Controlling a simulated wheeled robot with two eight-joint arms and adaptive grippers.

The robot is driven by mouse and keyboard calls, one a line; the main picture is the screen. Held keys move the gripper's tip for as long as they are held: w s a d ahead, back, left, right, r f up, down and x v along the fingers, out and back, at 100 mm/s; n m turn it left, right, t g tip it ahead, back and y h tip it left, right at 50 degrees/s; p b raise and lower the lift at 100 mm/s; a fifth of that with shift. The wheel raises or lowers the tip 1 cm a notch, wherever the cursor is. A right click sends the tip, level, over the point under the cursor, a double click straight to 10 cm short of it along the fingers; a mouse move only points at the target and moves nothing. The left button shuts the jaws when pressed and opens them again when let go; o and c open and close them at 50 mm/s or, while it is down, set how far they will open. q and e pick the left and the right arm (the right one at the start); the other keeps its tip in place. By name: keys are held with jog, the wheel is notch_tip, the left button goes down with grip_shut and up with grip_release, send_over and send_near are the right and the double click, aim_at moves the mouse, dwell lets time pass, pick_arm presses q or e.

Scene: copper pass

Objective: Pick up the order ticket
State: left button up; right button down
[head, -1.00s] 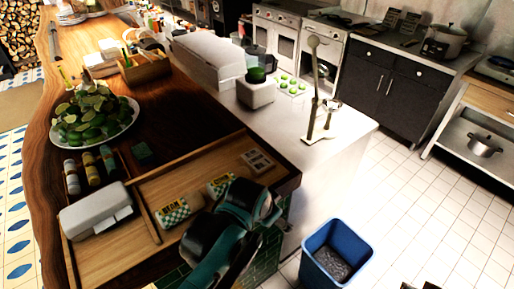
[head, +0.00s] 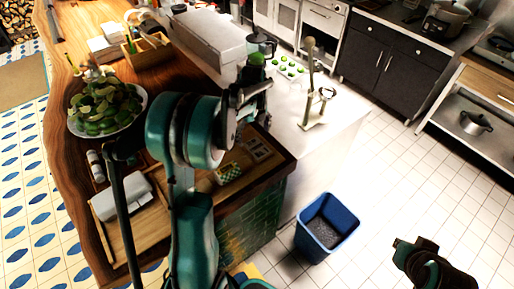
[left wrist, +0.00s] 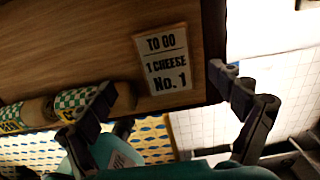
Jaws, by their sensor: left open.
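The order ticket (left wrist: 163,57) is a white card reading "TO GO, 1 CHEESE, No. 1". It lies flat on the wooden tray near its edge in the left wrist view.
A checkered wrap (left wrist: 74,99) lies on the tray left of the ticket, with another beyond it. A blue bin (head: 327,228) is on the floor.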

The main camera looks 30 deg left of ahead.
aim_at(257, 148)
pick_arm(q)
jog(key=f, duration=0.2)
jog(key=d+f, duration=0.1)
jog(key=f, duration=0.2)
jog(key=shift+w+d+b, duration=0.15)
jog(key=shift+w+b, duration=0.05)
jog(key=shift+b, duration=0.15)
jog(key=shift+f, duration=0.4)
jog(key=c, duration=1.3)
